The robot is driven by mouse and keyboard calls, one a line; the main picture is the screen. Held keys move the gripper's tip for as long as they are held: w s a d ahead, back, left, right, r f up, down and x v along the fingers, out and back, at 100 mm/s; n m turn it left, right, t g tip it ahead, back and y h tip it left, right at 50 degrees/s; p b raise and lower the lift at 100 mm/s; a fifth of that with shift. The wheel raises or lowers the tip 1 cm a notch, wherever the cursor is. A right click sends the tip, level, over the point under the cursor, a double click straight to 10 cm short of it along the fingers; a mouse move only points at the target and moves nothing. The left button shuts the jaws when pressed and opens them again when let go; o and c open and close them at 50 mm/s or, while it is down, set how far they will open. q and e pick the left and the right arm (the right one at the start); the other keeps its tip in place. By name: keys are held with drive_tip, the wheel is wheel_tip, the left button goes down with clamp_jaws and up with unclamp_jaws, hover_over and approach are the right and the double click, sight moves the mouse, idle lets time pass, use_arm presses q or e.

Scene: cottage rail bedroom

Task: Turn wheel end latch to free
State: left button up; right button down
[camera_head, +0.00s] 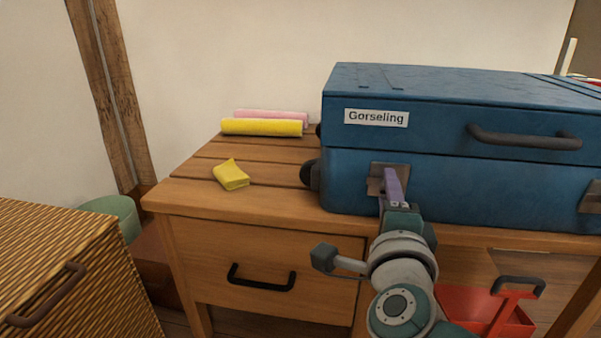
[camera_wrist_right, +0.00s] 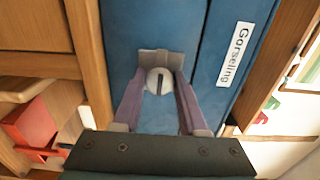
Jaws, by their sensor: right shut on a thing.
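The blue suitcase (camera_head: 450,185), labelled "Gorseling", lies on the wooden table with its lid down. Its wheel end latch (camera_head: 374,186) is on the front, near the dark wheels at the left end. My right gripper (camera_head: 392,184) reaches up to this latch and covers much of it in the head view. In the right wrist view, my right gripper (camera_wrist_right: 160,84) has its purple fingers shut on the round latch knob (camera_wrist_right: 153,82), one on each side. The knob's dark slot runs up and down in that picture. My left gripper is not in view.
A second latch (camera_head: 592,197) is at the right picture edge, below the dark handle (camera_head: 525,137). Yellow and pink rolls and a folded yellow cloth (camera_head: 231,175) lie on the table (camera_head: 275,195). A red caddy (camera_head: 500,315) stands below; a wicker chest (camera_head: 60,265) is left.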

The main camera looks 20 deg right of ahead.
idle(0.5)
drive_tip(key=shift+c, duration=2.4)
unclamp_jaws()
drive_tip(key=p+v, duration=0.3)
drive_tip(key=v, duration=0.7)
